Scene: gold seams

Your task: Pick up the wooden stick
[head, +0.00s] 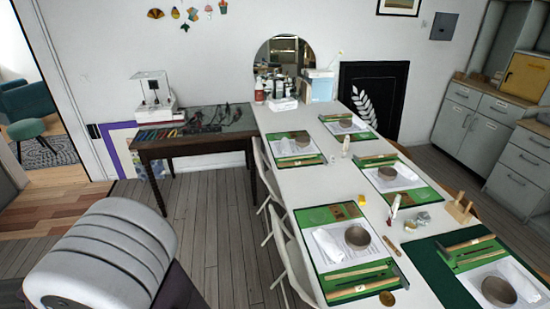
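Several wooden stick-like pieces lie on the green trays along the long white table, and I cannot tell which one is the task's stick. On the near tray (324,285), one wooden stick (356,269) lies in front of a bowl (357,237), and a longer wooden-handled tool (360,288) lies nearer to me. Another wooden piece (468,244) lies on the tray at the right. Smaller ones (298,162) show on the farther trays. Neither of my grippers is in view.
White chairs (285,250) stand along the table's left side. A dark wooden side table (195,142) with tools stands at the back left. A pale ribbed form (100,250) fills the lower left. The wooden floor (218,235) between is clear. Grey cabinets (480,125) line the right.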

